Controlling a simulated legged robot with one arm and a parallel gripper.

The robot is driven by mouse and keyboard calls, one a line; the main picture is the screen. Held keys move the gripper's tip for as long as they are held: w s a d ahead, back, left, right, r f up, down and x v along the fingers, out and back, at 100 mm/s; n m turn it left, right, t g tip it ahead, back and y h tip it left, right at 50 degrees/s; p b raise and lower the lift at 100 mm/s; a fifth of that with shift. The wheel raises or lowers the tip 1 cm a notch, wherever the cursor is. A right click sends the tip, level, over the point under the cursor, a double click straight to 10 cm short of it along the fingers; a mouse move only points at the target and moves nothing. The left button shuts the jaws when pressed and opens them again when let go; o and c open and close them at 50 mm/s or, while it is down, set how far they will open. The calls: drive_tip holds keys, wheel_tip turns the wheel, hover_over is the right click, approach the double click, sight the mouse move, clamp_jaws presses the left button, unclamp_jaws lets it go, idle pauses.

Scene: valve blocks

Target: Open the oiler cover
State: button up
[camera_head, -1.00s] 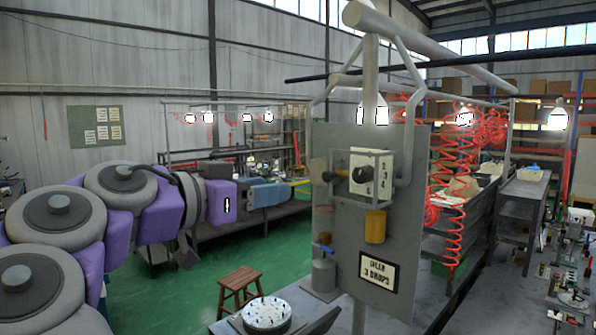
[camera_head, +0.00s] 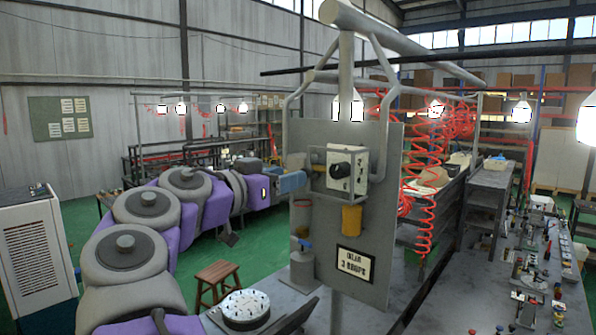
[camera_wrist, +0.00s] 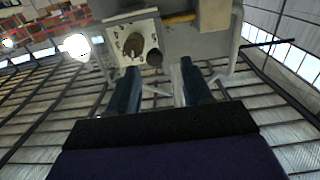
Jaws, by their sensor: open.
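A grey upright panel (camera_head: 388,240) holds a white dial box (camera_head: 347,168) with a black knob. A gold cup (camera_head: 351,218) hangs below it, beside a black-framed sign. A grey bottle with a blue top (camera_head: 302,262) is at the panel's lower left. I cannot tell for sure which part is the oiler cover. My gripper (camera_head: 305,181) is at the left of the dial box, its tips small in the head view. In the wrist view my gripper (camera_wrist: 158,68) has two blue fingers apart, nothing between them; the dial box (camera_wrist: 130,42) and a dark knob lie just beyond.
Pipes (camera_head: 378,100) frame the panel's top and sides. A yellow rod (camera_wrist: 178,18) sits beside the dial box. Red coiled hoses (camera_head: 415,180) hang at right. A round plate (camera_head: 245,306) and wooden stool (camera_head: 216,280) are below. A bench with small parts (camera_head: 540,270) is at right.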

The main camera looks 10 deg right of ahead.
sight(333, 173)
drive_tip(key=x, duration=0.3)
drive_tip(key=s+x, duration=0.1)
drive_tip(key=x, duration=0.1)
drive_tip(key=shift+d, duration=0.45)
drive_tip(key=shift+w+a, duration=0.1)
drive_tip(key=shift+a, duration=0.1)
drive_tip(key=shift+c, duration=0.2)
drive_tip(key=shift+a, duration=0.55)
drive_tip(key=c, duration=0.4)
drive_tip(key=shift+d+r, duration=0.1)
clamp_jaws()
